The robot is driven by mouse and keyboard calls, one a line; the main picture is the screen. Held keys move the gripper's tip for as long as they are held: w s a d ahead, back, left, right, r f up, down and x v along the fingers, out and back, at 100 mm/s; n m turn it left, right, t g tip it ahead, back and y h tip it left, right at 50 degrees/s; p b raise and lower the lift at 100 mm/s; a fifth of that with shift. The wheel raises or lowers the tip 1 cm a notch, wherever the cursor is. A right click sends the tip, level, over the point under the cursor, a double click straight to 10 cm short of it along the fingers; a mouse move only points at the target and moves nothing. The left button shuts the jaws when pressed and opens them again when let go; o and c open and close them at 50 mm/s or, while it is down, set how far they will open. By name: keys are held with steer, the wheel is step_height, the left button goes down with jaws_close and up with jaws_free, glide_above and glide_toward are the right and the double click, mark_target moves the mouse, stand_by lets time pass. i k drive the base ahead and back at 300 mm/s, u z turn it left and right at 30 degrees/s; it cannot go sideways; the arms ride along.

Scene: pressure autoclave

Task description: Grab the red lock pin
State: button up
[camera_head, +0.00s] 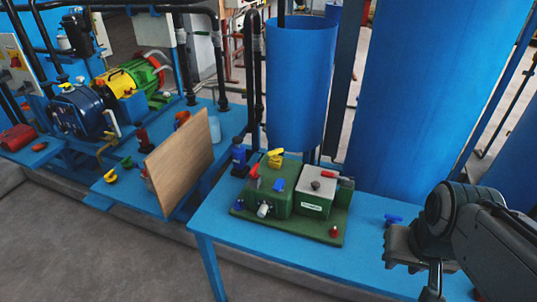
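A small red pin-like piece (334,231) stands at the front right corner of a green baseplate (290,229) on the blue table. It may be the red lock pin, but it is too small to be sure. A red-tipped lever (335,175) lies across the white-topped box (316,196), and another red handle (254,170) stands on the green box to its left. My gripper (428,280) is at the lower right, over the table and right of the baseplate, apart from the red pieces. Its fingers are seen too poorly to tell their opening.
A blue valve handle (393,219) lies between the baseplate and my gripper. A large blue cylinder (415,90) and a smaller one (298,80) rise behind the table. A wooden board (180,165) stands upright at left. Bare blue table (260,248) lies in front of the baseplate.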

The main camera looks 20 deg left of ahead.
mark_target(253, 173)
steer(key=z, duration=0.25)
steer(key=k, duration=0.45)
steer(key=z, duration=0.05)
steer(key=i, duration=1.1)
steer(key=u, duration=1.5)
steer(key=i, duration=0.5)
steer(key=u, duration=0.45)
